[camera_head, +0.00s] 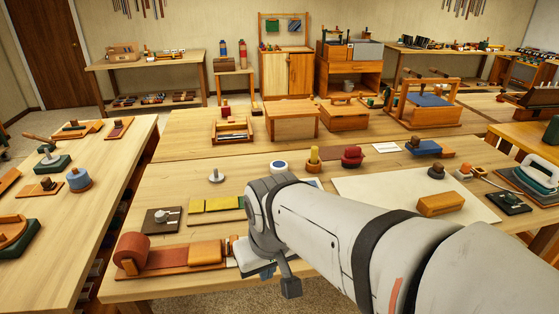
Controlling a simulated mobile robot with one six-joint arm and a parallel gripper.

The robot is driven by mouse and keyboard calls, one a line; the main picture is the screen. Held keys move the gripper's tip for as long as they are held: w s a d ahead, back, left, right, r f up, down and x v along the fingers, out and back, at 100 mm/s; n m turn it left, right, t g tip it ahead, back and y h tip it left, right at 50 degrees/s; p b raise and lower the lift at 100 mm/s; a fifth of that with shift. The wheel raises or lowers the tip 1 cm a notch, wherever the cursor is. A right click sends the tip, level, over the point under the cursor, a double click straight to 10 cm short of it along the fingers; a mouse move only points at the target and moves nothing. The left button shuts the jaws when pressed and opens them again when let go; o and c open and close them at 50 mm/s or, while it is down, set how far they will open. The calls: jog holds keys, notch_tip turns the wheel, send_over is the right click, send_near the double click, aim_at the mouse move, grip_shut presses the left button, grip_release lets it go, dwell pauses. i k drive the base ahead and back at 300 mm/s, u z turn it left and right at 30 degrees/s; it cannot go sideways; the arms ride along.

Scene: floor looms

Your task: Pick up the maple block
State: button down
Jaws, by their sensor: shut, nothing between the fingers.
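I cannot tell for sure which piece is the maple block. An orange-brown wooden block (442,204) lies on a pale sheet (380,207) at the right of the near bench. Another light orange block (206,253) sits on a reddish-brown strip at the bench's front left, beside a brown roll (132,252). My pale arm reaches in from the lower right. My gripper (284,278) hangs at its end near the bench's front edge, small and partly hidden by the wrist. It looks shut and empty, right of the light orange block and apart from it.
Yellow and green strips (217,203), a dark plate with a metal knob (162,218) and a white round piece (279,167) lie near my wrist. An iron-like tool (541,174) is at far right.

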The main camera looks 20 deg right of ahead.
aim_at(446, 203)
jog(key=z, duration=1.4)
jog(key=k, duration=0.3)
jog(key=z, duration=1.45)
jog(key=i, duration=1.75)
jog(key=u, duration=0.7)
